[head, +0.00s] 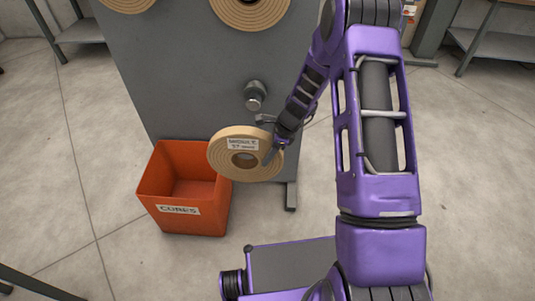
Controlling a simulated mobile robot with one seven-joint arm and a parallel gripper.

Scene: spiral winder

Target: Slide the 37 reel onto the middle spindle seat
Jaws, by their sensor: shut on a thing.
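The tan 37 reel (222,160) has a white label on its upper part that seems to read "MIDDLE 37". Its broad face with the dark centre hole is turned toward the camera, slightly tilted. My gripper (272,151) is shut on the reel's right side and holds it in the air in front of the grey panel. A bare grey spindle (255,96) sticks out of the panel above the reel and a little to its right. The reel is apart from the spindle. The far finger and the reel's back are hidden.
An orange bin (184,220) labelled "CORES" stands on the floor, just left of and below the reel. Two other tan reels sit higher on the grey panel (180,75), one at top centre (250,12) and one at top left (128,3). Open floor lies right.

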